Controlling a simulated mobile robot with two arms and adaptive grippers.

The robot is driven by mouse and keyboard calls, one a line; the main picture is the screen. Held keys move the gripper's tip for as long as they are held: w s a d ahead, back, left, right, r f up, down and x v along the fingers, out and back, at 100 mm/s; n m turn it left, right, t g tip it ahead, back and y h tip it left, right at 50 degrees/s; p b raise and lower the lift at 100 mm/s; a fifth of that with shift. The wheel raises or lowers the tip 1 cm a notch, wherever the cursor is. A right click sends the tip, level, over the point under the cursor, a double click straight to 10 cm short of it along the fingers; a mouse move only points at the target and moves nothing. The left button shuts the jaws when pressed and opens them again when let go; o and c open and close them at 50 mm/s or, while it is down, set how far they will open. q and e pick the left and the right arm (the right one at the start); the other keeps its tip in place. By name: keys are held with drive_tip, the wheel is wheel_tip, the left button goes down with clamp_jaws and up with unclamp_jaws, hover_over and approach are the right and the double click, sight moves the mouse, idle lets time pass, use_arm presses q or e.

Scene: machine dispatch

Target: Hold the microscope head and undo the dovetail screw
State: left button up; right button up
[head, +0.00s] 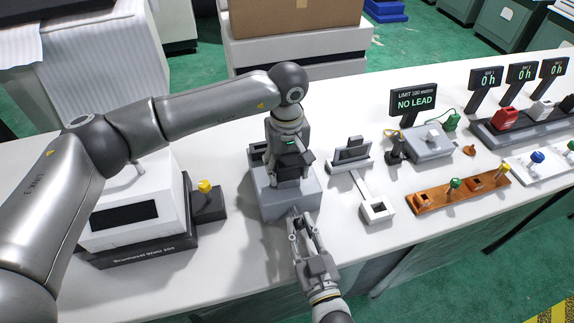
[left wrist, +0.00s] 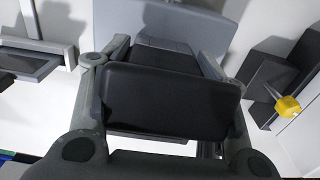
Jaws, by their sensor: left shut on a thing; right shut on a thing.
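The grey microscope body (head: 285,203) stands on the white bench in the middle of the head view. My left gripper (head: 291,163) comes down from above and is shut on the dark microscope head, which shows as a black block (left wrist: 170,95) between the two fingers in the left wrist view. My right gripper (head: 295,216) reaches up from the front edge and is shut at the body's front face. The dovetail screw is hidden by its fingertips, and the thing between them is too small to make out.
A white machine (head: 130,215) with a yellow knob (head: 204,186) stands to the left. A grey stand (head: 352,155) and a pale square frame (head: 377,209) are to the right, before a NO LEAD sign (head: 414,100). An orange rack (head: 430,198) lies farther right. Bare bench lies between them.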

drive_tip(key=n, duration=0.4)
drive_tip(key=shift+r, duration=0.1)
drive_tip(key=o, duration=1)
drive_tip(key=shift+s, duration=0.15)
drive_tip(key=shift+v, duration=1.9)
drive_tip(key=shift+c, duration=0.3)
